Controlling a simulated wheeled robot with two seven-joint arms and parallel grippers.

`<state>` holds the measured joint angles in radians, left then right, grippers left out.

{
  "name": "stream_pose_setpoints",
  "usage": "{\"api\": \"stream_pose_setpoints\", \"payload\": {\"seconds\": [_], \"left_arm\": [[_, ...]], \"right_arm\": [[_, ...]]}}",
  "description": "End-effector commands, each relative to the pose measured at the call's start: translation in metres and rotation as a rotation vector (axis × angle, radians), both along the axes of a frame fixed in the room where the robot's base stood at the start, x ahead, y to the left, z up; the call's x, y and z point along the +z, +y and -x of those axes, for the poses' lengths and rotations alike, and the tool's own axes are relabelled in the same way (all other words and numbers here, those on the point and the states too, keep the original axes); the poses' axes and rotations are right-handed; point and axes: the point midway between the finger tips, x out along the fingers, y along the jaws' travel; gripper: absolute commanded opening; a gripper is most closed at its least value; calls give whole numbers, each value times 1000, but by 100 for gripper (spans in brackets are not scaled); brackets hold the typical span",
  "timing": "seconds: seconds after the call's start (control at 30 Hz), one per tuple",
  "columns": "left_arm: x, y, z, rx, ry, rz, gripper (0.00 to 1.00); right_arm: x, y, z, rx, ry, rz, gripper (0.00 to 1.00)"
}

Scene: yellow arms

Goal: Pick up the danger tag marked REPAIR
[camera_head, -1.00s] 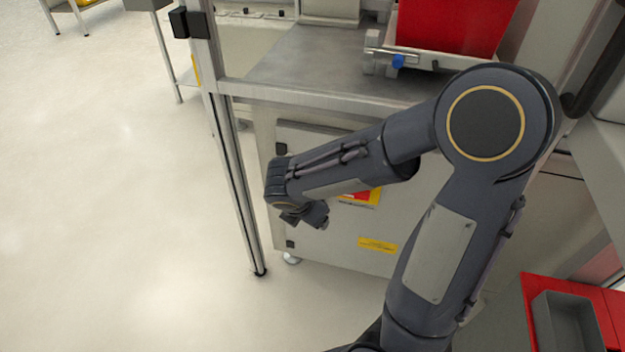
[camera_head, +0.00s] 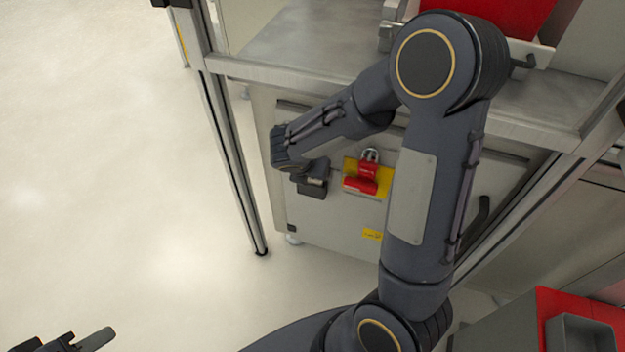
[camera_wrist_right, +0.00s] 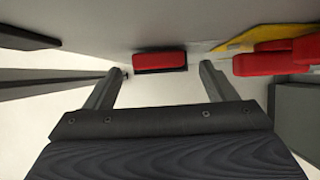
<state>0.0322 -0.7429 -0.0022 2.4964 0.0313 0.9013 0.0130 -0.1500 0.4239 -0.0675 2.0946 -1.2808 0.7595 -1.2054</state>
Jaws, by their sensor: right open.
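A red tag-like piece (camera_head: 367,170) with a metal shackle hangs against a yellow plate (camera_head: 381,190) on the grey cabinet's front. No lettering is legible, so I cannot tell whether REPAIR is on it. The wrist view shows red pieces (camera_wrist_right: 285,55) with the yellow plate (camera_wrist_right: 250,38) at the right. Another small red block (camera_wrist_right: 160,62) appears between the open fingertips of my right gripper (camera_wrist_right: 161,70), beyond them and not held. In the head view my right gripper (camera_head: 313,182) is left of the yellow plate. My left gripper (camera_head: 80,342) is partly visible at bottom left; its opening is unclear.
The cabinet (camera_head: 325,225) stands under a grey worktop (camera_head: 300,45). A metal frame post (camera_head: 235,165) rises left of my right gripper. A red bin (camera_head: 490,15) sits on top. A grey tray (camera_head: 582,335) is at lower right. The floor at left is clear.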

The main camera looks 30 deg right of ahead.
Motion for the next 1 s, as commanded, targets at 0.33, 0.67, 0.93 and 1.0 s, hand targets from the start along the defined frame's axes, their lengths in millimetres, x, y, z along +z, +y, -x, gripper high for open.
{"api": "stream_pose_setpoints", "payload": {"seconds": [0.33, 0.67, 0.93, 1.0], "left_arm": [[-11, 0, 0, 0, 0, 0, 36], [-11, 0, 0, 0, 0, 0, 36], [-11, 0, 0, 0, 0, 0, 36], [-11, 0, 0, 0, 0, 0, 36]], "right_arm": [[-24, -9, -10, -1, 0, 0, 78], [-23, -9, -9, -1, 0, 0, 43], [-23, -9, -9, 0, -1, -1, 30], [-22, -9, -9, 0, -1, -1, 30]]}}
